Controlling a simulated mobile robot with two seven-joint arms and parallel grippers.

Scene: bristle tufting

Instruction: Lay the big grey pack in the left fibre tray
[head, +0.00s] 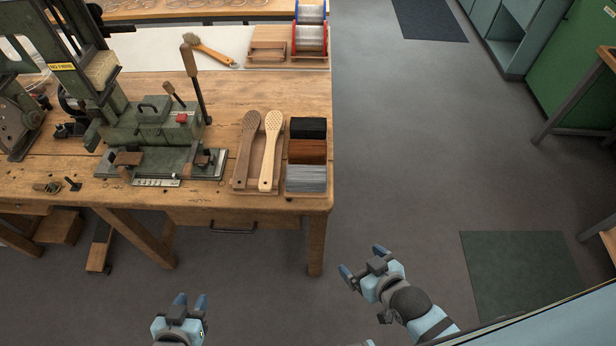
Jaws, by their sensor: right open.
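A grey pack (306,178) lies at the front right corner of the wooden bench. It is the front one in a row with a brown pack (307,151) and a black pack (308,128) behind it. I cannot tell which thing is the left fibre tray. My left gripper (190,302) is at the bottom of the head view, in front of the bench, with its fingers apart and nothing between them. My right gripper (363,261) is open and empty, in front and to the right of the grey pack, clear of the bench.
Two wooden brush bodies (270,150) lie in a shallow wooden tray (239,184) left of the packs. A green machine (150,130) with upright levers stands further left. Two spools (310,38) and a hand brush (208,50) are at the back.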

